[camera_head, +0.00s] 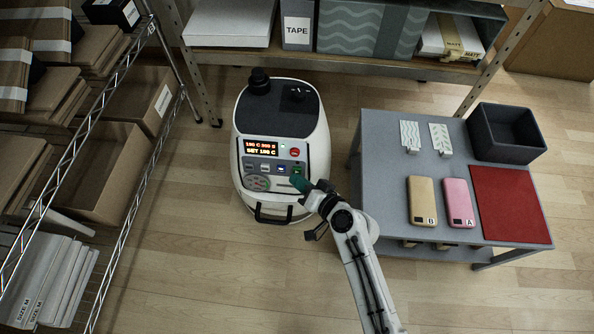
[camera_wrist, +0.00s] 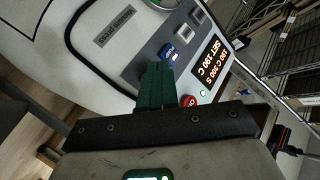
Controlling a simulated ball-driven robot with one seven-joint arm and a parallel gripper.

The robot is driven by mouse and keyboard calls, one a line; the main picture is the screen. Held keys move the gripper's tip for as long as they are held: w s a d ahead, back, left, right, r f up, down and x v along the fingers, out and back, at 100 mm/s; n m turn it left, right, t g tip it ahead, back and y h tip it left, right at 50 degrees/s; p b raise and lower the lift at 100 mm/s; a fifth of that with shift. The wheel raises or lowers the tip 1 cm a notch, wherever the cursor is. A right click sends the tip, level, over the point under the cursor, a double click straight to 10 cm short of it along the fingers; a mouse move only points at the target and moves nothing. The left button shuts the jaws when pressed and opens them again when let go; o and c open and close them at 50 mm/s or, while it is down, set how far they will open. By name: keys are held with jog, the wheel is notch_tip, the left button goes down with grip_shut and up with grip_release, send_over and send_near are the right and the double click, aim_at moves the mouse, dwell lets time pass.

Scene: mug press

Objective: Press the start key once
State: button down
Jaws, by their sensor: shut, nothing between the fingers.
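The mug press (camera_head: 280,120) is a white machine with a dark top, standing on the floor. Its front panel has a lit display (camera_head: 263,148), a red button (camera_head: 295,152) and a row of keys, with a green key (camera_head: 297,170) at the right end. The blue key (camera_head: 281,169) is beside it and also shows in the wrist view (camera_wrist: 168,51). My gripper (camera_head: 297,182) is shut and empty, its green fingers just below the green key. In the wrist view the fingers (camera_wrist: 155,75) cover the green key's place. I cannot tell whether they touch it.
A grey table (camera_head: 390,150) to the right holds two phone-like items, a dark bin (camera_head: 506,132) and a red mat (camera_head: 510,205). A wire rack (camera_head: 130,170) with boxes stands left. A shelf (camera_head: 350,65) is behind the press. The floor in front is clear.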

jog(key=shift+w+f+b, duration=0.1)
jog(key=shift+w+b, duration=0.25)
jog(key=shift+w, duration=0.1)
dwell(0.6)
dwell(0.4)
jog(key=shift+s+r+p, duration=0.2)
jog(key=shift+s+p, duration=0.2)
jog(key=shift+s, duration=0.45)
jog(key=s+p, duration=0.1)
jog(key=s, duration=0.1)
jog(key=s+r+p, duration=0.1)
jog(key=s, duration=0.2)
jog(key=shift+a+r, duration=0.1)
dwell(0.8)
